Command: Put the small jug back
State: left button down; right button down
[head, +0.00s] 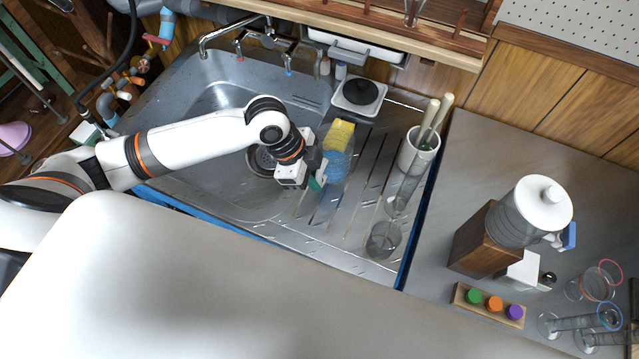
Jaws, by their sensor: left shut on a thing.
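A small clear, bluish jug (338,163) shows over the ribbed drainboard, just right of my left gripper. My left gripper (319,176) is shut on it at its left side. The gripper partly hides that side, and I cannot tell whether the jug's base touches the drainboard. A yellow sponge (341,133) lies right behind the jug, partly covered by it. My right gripper is not in view.
The steel sink basin (215,105) is on the left. A clear beaker (383,240), a glass vessel (402,190) and a white pot with rods (415,155) stand right on the drainboard. A lidded dispenser (525,215), stopper rack (488,305) and glassware (590,284) occupy the right counter.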

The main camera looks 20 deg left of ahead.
pick_arm(q)
jog(key=shift+f, duration=3.25)
jog(key=shift+f, duration=0.15)
jog(key=c, duration=1.5)
grip_release()
jog(key=shift+o, duration=0.2)
jog(key=w+v, duration=0.1)
jog(key=v, duration=1.1)
jog(key=shift+s, duration=0.45)
